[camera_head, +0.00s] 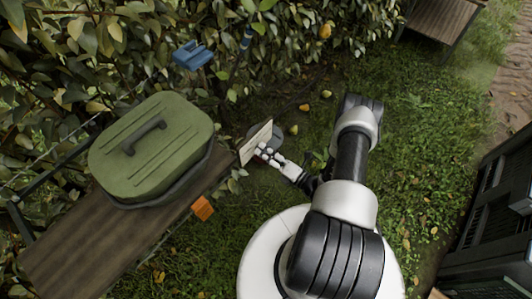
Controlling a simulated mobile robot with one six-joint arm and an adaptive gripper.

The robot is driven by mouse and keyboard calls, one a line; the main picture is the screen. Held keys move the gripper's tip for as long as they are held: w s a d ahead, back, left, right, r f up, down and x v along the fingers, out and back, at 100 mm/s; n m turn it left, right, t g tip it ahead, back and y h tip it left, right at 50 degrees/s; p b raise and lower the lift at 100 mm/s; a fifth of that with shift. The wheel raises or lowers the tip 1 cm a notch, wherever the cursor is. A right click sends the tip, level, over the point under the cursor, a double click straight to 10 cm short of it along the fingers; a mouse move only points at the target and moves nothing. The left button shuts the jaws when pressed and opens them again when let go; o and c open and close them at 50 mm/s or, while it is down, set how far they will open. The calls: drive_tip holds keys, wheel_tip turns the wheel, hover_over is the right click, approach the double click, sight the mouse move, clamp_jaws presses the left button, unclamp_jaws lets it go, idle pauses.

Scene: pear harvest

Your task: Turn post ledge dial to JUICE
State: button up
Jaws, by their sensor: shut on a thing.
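A pale upright panel (257,141) stands past the end of the wooden bench, with a grey round top (274,136) behind it. My gripper (263,153) is at the panel's near face, shut on the dial there. The dial is mostly hidden by the fingers; only a small dark and red spot shows. The JUICE mark and the dial's pointer are too small to read, so I cannot tell its setting.
A green lidded box (150,146) sits on the wooden bench (75,245) at left. An orange block (203,208) is at the bench edge. A blue object (193,56) is by the hedge. Several pears lie on the grass. Dark crates (497,215) stand at right.

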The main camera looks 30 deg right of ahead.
drive_tip(key=m, duration=0.5)
drive_tip(key=shift+a+m, duration=0.1)
drive_tip(key=shift+m, duration=0.2)
drive_tip(key=m, duration=0.4)
drive_tip(key=shift+r+m, duration=0.1)
drive_tip(key=shift+m, duration=0.3)
drive_tip(key=o, duration=1.1)
drive_tip(key=shift+c, duration=0.2)
drive_tip(key=v, duration=1.2)
drive_tip(key=shift+r, duration=0.15)
